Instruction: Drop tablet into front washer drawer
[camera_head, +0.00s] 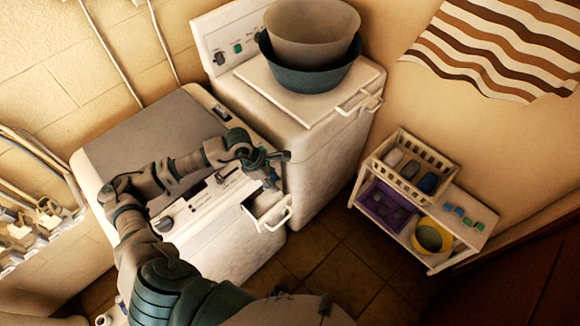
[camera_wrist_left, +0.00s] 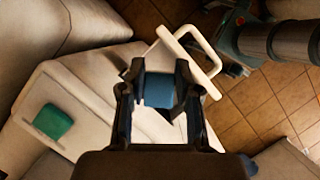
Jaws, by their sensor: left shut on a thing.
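My left gripper (camera_head: 274,169) is above the open front washer drawer (camera_head: 262,212), which sticks out of the front washer (camera_head: 225,240). In the left wrist view the left gripper (camera_wrist_left: 160,78) is shut on a blue tablet (camera_wrist_left: 158,92). The white drawer with its handle (camera_wrist_left: 191,55) lies beneath and behind the tablet. The head view does not show the tablet clearly; the fingers hide it. A green block (camera_wrist_left: 52,121) sits on a white surface at the left of the wrist view. My right gripper is not in view.
A second white machine (camera_head: 310,120) with stacked tubs (camera_head: 310,60) stands beside the washer. A white shelf cart (camera_head: 470,240) at the right holds a basket (camera_head: 413,165), a purple tray (camera_head: 385,208), a yellow bucket (camera_head: 432,238) and several small tablets (camera_head: 458,212). Tiled floor lies between.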

